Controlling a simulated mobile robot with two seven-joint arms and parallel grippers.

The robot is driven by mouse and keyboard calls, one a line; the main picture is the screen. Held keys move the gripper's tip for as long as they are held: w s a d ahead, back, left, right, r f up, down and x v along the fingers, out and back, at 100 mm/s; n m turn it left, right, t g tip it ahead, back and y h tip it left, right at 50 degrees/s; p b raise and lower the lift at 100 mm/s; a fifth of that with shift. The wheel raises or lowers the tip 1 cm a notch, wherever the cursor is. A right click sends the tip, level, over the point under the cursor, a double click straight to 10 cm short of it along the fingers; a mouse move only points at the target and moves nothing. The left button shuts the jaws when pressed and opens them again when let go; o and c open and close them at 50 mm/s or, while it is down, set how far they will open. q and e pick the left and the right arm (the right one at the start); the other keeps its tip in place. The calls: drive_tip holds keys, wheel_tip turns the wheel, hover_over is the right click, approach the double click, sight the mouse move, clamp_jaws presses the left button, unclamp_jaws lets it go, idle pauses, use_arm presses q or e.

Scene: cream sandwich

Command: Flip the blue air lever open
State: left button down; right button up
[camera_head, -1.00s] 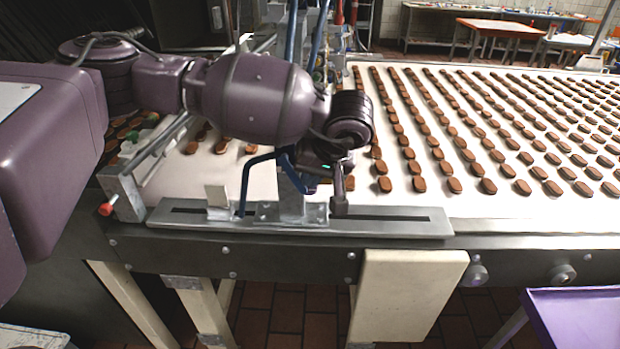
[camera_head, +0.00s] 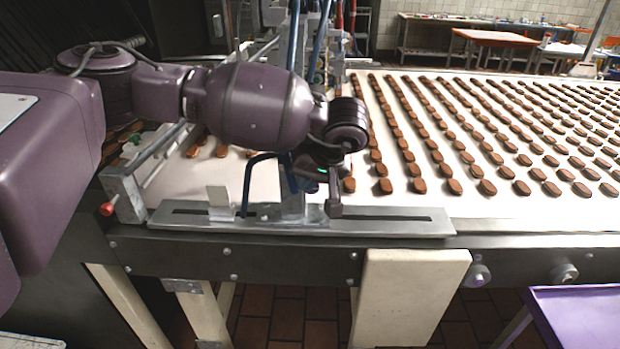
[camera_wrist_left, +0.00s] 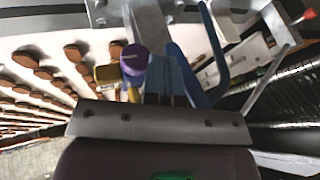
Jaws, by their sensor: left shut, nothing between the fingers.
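A slanted blue piece (camera_head: 288,174), which looks like the blue air lever, stands at the metal bracket on the conveyor's front edge. It shows in the left wrist view (camera_wrist_left: 187,73) just right of my fingers, close to them; whether they touch is unclear. My left gripper (camera_wrist_left: 165,62) is shut and empty. In the head view my left gripper (camera_head: 310,182) is low beside the bracket, right of the blue piece, its fingers mostly hidden by my wrist. The lever's lower end is hard to make out. My right gripper is not in view.
A bent blue tube (camera_head: 247,183) stands left of the bracket, above a slotted metal rail (camera_head: 390,219). A purple round knob (camera_wrist_left: 133,59) and a yellow part (camera_wrist_left: 107,73) are left of my fingers. Rows of brown biscuits lie on the white conveyor belt (camera_head: 480,205).

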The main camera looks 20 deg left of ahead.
use_arm(q)
drive_tip(key=shift+f+y, duration=0.1)
drive_tip(key=shift+y, duration=0.4)
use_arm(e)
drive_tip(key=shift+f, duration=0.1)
use_arm(q)
drive_tip(key=shift+a, duration=0.1)
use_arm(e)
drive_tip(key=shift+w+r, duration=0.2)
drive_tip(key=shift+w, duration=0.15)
